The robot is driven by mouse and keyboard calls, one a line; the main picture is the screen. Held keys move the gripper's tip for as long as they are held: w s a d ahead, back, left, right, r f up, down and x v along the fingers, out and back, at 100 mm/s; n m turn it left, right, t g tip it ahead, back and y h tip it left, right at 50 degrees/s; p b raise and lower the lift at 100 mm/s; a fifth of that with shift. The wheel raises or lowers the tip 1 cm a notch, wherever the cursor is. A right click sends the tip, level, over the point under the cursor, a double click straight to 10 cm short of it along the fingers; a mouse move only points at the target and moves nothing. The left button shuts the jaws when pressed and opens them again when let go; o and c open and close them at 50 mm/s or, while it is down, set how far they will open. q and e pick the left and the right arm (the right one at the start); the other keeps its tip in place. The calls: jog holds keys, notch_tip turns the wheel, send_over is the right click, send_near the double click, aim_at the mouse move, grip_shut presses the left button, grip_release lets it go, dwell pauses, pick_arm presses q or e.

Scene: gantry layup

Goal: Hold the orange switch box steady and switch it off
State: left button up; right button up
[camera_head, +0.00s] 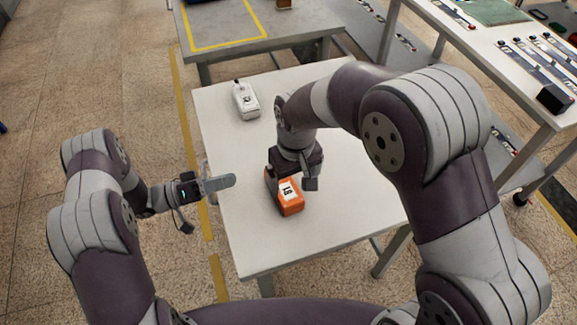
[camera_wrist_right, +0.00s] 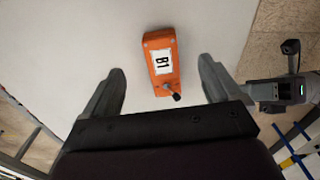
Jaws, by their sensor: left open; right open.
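The orange switch box (camera_head: 290,205) stands on the white table, with a white label facing up. In the right wrist view the orange box (camera_wrist_right: 150,43) has the label "B1" and a small dark-tipped lever (camera_wrist_right: 171,92) at its near end. My right gripper (camera_wrist_right: 162,85) is open, its fingers on either side of the box's near end and apart from it. In the head view the right gripper (camera_head: 291,180) hangs over the box's far end and hides part of it. My left gripper (camera_head: 220,184) is open and empty, at the table's left edge, left of the box.
A white switch box (camera_head: 246,101) stands further back on the white table (camera_head: 240,238). Another table (camera_head: 290,30) with yellow tape lines is behind. A bench (camera_head: 505,50) with strips and a dark block stands at right. The table's left front is clear.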

aim_at(291, 197)
pick_arm(q)
jog(key=shift+d, duration=0.15)
pick_arm(e)
jog(key=f, duration=0.3)
jog(key=w+f, duration=0.1)
jog(key=f, duration=0.7)
jog(key=shift+w+a, duration=0.15)
jog(key=shift+a, duration=0.1)
jog(key=shift+c, duration=0.3)
jog(key=c, duration=1)
pick_arm(q)
jog(key=shift+c, duration=0.9)
pick_arm(e)
jog(key=shift+c, duration=0.5)
pick_arm(q)
jog(key=a, duration=0.1)
jog(key=w+a, duration=0.1)
jog(key=a+n, duration=0.1)
jog(key=shift+w+a+t, duration=0.3)
grip_shut()
jog(key=n, duration=0.2)
jog(key=a+n, duration=0.1)
jog(key=n, duration=0.1)
jog(key=w+a+n, duration=0.1)
jog(key=n, duration=0.2)
jog(key=shift+w+a+r+g, duration=0.1)
jog(key=shift+r+g, duration=0.15)
jog(key=shift+g, duration=0.15)
